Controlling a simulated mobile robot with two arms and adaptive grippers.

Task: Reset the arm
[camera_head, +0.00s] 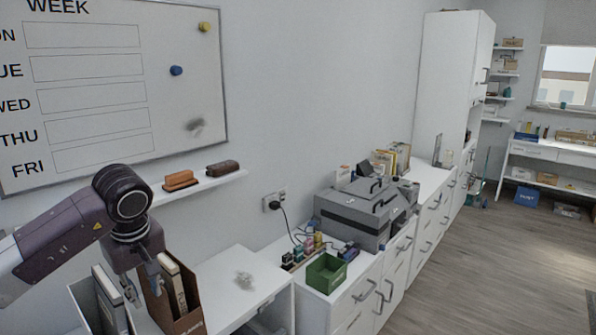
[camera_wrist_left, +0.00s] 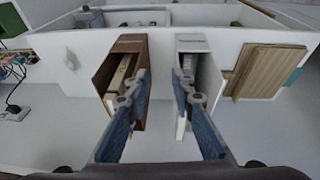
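My left arm comes in from the left in the head view. Its gripper (camera_head: 143,290) points down over the white desk, beside a brown file box (camera_head: 188,321) holding a binder and a grey-white file box (camera_head: 88,300). In the left wrist view the gripper (camera_wrist_left: 157,95) has its two blue-padded fingers spread apart, with nothing between them. The brown box (camera_wrist_left: 136,46) shows behind the left finger and the grey-white box (camera_wrist_left: 192,46) behind the right one. Whether the fingers touch the boxes is unclear. My right gripper is in no view.
A whiteboard (camera_head: 95,85) and a small ledge (camera_head: 205,185) with two erasers are on the wall. A green bin (camera_head: 326,272) and a grey machine (camera_head: 355,215) stand on the cabinets. The floor (camera_head: 490,270) at right is clear.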

